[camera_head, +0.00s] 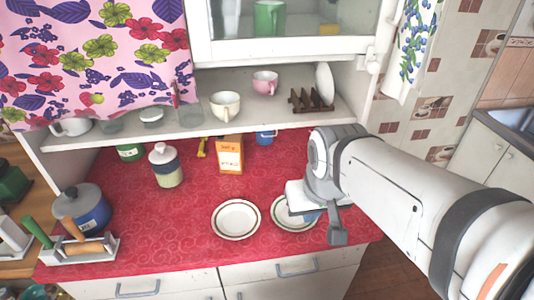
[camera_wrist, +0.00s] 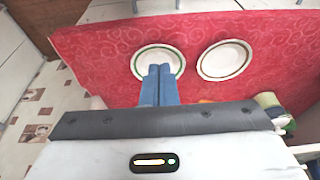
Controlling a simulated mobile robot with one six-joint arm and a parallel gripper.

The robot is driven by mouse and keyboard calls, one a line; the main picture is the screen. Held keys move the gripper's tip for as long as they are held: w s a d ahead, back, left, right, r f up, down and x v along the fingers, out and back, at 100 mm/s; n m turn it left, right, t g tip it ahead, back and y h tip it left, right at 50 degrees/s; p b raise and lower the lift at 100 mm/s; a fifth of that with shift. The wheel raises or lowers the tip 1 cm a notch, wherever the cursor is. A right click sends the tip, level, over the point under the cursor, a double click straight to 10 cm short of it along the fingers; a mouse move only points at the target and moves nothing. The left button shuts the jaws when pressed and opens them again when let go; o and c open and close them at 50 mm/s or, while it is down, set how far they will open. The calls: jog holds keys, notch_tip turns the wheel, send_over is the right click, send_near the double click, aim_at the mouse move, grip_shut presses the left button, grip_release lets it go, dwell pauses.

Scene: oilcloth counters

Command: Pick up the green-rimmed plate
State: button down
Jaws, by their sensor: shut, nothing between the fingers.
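The green-rimmed plate (camera_head: 283,219) lies on the red cloth near the counter's front edge in the head view, partly covered by my gripper (camera_head: 312,216). In the wrist view the green-rimmed plate (camera_wrist: 144,58) is at top centre, with the tips of my gripper (camera_wrist: 159,68) over its near part. The blue fingers are together, with nothing between them. I cannot tell whether the tips touch the plate. A second white plate with a dark brownish rim (camera_head: 236,219) lies close to its left in the head view; it also shows in the wrist view (camera_wrist: 224,60).
An orange-yellow box (camera_head: 230,156), a lidded jar (camera_head: 164,167) and a blue mug (camera_head: 266,137) stand toward the back. A blue pot (camera_head: 87,208) and a utensil caddy (camera_head: 83,250) are at left. A shelf with cups overhangs the back. Cloth between jar and plates is clear.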

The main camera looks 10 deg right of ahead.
jog(key=w+d+b, duration=0.1)
jog(key=w+b, duration=0.1)
jog(key=w, duration=0.4)
jog(key=b, duration=0.2)
send_over(279, 210)
jog(key=w+d, duration=0.3)
jog(key=w, duration=0.3)
notch_tip(279, 210, down, 6)
jog(key=r, duration=0.1)
jog(key=shift+t, duration=0.3)
jog(key=x, duration=1)
jog(key=shift+s+a, duration=0.1)
jog(key=shift+a, duration=0.1)
jog(key=s, duration=0.1)
jog(key=s+p, duration=0.1)
jog(key=s, duration=0.1)
jog(key=shift+s+r, duration=0.25)
jog(key=shift+s, duration=0.05)
jog(key=shift+s+f, duration=0.15)
jog(key=shift+s, duration=0.1)
